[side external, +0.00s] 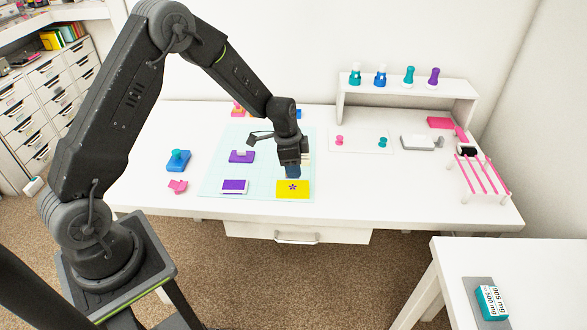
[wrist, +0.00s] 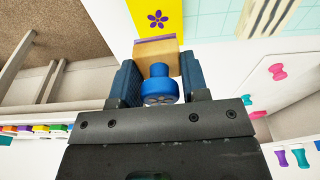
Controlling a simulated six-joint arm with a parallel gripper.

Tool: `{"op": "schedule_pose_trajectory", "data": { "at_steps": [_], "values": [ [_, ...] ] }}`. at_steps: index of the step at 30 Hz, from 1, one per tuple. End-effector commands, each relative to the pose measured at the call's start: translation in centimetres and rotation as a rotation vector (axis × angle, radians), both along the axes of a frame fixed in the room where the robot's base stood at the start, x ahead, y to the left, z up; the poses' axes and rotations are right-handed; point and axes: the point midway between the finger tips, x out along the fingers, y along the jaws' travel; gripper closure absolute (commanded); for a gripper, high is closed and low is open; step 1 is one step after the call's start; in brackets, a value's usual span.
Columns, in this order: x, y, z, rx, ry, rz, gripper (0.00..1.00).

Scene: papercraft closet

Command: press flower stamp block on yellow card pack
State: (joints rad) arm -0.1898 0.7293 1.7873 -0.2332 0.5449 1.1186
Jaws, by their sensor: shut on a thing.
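The yellow card pack (side external: 302,194) lies at the front right of the pale blue grid mat (side external: 217,172), with a purple flower mark on its top. It also shows in the wrist view (wrist: 173,34). My gripper (side external: 292,172) is just above the far edge of the pack. In the wrist view my gripper (wrist: 158,84) is shut on the flower stamp block (wrist: 157,58), a wooden block with a blue knob and a purple strip along its edge. The stamp face is hidden. I cannot tell whether the block touches the pack.
A purple-topped card pack (side external: 235,187) and a purple pad (side external: 241,156) lie to the left. A blue pad (side external: 178,166) with a teal knob and a pink piece (side external: 177,186) lie beyond the mat. A shelf (side external: 412,87) and a pink-barred rack (side external: 481,176) stand right.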

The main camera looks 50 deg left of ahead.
Motion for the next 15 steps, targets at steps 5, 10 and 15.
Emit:
{"op": "schedule_pose_trajectory", "data": {
  "at_steps": [5, 10, 15],
  "values": [
    [-0.01, 0.0, 0.65, 0.001, -0.001, 0.0, 0.87],
    [-0.01, 0.01, 0.76, 0.001, -0.001, 0.0, 0.87],
    [-0.04, 0.01, 0.74, 0.0, 0.0, 0.0, 0.87]
  ]
}}
